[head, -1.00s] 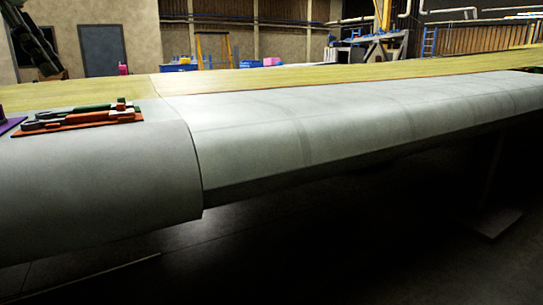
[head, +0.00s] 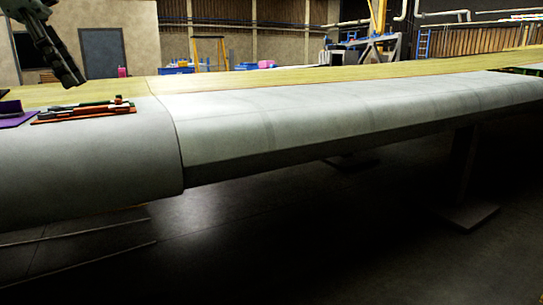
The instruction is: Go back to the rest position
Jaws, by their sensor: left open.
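My left gripper (head: 72,80) hangs at the upper left, dark, with its fingers pointing down and to the right. It is open, and nothing shows between its fingers. In the picture it is above the orange tool mat and apart from it. My right gripper is not in view.
A long grey wing (head: 300,115) with a yellow-green upper strip (head: 330,76) runs across the view. An orange mat with red and green tools (head: 88,112) and purple pieces (head: 12,115) lie on its left end. Below the wing is dark open floor (head: 300,240) with a support post (head: 462,165).

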